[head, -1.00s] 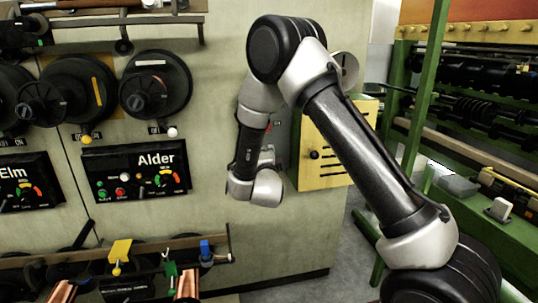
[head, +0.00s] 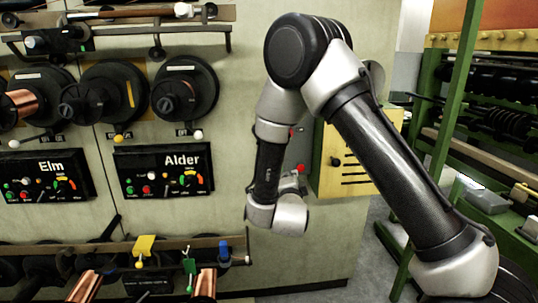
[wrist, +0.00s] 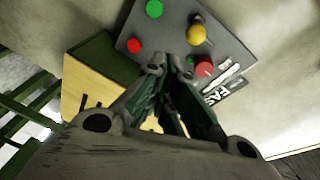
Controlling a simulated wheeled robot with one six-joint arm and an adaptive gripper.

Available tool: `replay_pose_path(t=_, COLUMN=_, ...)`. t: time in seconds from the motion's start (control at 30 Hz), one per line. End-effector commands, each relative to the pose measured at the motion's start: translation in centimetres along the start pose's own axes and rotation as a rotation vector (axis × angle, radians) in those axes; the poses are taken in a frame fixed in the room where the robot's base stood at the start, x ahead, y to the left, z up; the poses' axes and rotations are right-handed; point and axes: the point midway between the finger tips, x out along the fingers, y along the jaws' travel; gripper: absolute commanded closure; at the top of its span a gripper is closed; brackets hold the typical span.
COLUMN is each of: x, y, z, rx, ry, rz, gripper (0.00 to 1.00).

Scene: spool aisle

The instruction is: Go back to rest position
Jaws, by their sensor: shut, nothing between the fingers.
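My gripper (wrist: 168,72) shows in the wrist view with its fingers drawn together and nothing between them. Its fingertips overlap the lower part of a grey control box (wrist: 178,35) with green, red and yellow buttons; I cannot tell whether they touch it. In the head view my arm is folded, with the wrist hanging before the pale panel wall. The gripper itself is mostly hidden there behind my wrist. A yellow slotted box (head: 345,165) is on the wall just right of my wrist.
The Elm panel (head: 45,176) and Alder panel (head: 163,172) are on the wall at left, below black spools (head: 185,88). A rail with coloured clips (head: 120,246) runs below them. A green rack (head: 460,95) stands at right. Some floor (head: 375,235) shows between wall and rack.

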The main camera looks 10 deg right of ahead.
Motion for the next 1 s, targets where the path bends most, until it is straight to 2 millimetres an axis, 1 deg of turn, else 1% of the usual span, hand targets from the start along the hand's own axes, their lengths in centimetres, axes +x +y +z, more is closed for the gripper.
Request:
replay_pose_path(t=0.03, x=-0.1, y=1.9, z=1.4, rx=-0.069, ry=-0.066, rz=0.079, gripper=1.0)
replay_pose_path(t=0.07, x=-0.3, y=3.5, z=2.5, rx=-0.123, ry=-0.122, rz=0.136, gripper=1.0)
replay_pose_path(t=0.1, x=-0.9, y=5.7, z=3.9, rx=-0.204, ry=-0.209, rz=0.217, gripper=1.0)
replay_pose_path(t=0.13, x=-1.7, y=7.4, z=5.0, rx=-0.269, ry=-0.283, rz=0.278, gripper=1.0)
replay_pose_path(t=0.17, x=-2.6, y=8.7, z=6.0, rx=-0.33, ry=-0.361, rz=0.332, gripper=1.0)
replay_pose_path(t=0.2, x=-4.0, y=9.7, z=7.0, rx=-0.408, ry=-0.468, rz=0.391, gripper=1.0)
replay_pose_path(t=0.27, x=-6.2, y=10.5, z=7.7, rx=-0.516, ry=-0.625, rz=0.462, gripper=1.0)
replay_pose_path(t=0.3, x=-7.8, y=10.7, z=7.7, rx=-0.586, ry=-0.728, rz=0.499, gripper=1.0)
replay_pose_path(t=0.37, x=-10.2, y=10.3, z=6.9, rx=-0.686, ry=-0.878, rz=0.541, gripper=1.0)
replay_pose_path(t=0.4, x=-11.8, y=9.8, z=5.9, rx=-0.75, ry=-0.975, rz=0.559, gripper=1.0)
replay_pose_path(t=0.47, x=-14.2, y=8.6, z=3.6, rx=-0.846, ry=-1.114, rz=0.576, gripper=1.0)
replay_pose_path(t=0.5, x=-15.9, y=7.7, z=1.7, rx=-0.908, ry=-1.2, rz=0.583, gripper=1.0)
replay_pose_path(t=0.57, x=-18.1, y=6.4, z=-1.4, rx=-0.99, ry=-1.305, rz=0.587, gripper=1.0)
replay_pose_path(t=0.6, x=-19.5, y=5.5, z=-3.6, rx=-1.04, ry=-1.364, rz=0.588, gripper=1.0)
replay_pose_path(t=0.67, x=-21.5, y=4.2, z=-7.1, rx=-1.106, ry=-1.434, rz=0.589, gripper=1.0)
replay_pose_path(t=0.7, x=-22.7, y=3.4, z=-9.4, rx=-1.145, ry=-1.469, rz=0.59, gripper=1.0)
replay_pose_path(t=0.77, x=-24.5, y=2.2, z=-12.8, rx=-1.195, ry=-1.502, rz=0.594, gripper=1.0)
replay_pose_path(t=0.8, x=-25.6, y=1.5, z=-15.0, rx=-1.223, ry=-1.513, rz=0.599, gripper=1.0)
replay_pose_path(t=0.87, x=-27.2, y=0.5, z=-18.2, rx=-1.255, ry=-1.51, rz=0.607, gripper=1.0)
replay_pose_path(t=0.9, x=-28.2, y=-0.1, z=-20.1, rx=-1.269, ry=-1.494, rz=0.613, gripper=1.0)
replay_pose_path(t=1.0, x=-30.1, y=-1.5, z=-24.0, rx=-1.278, ry=-1.402, rz=0.617, gripper=1.0)
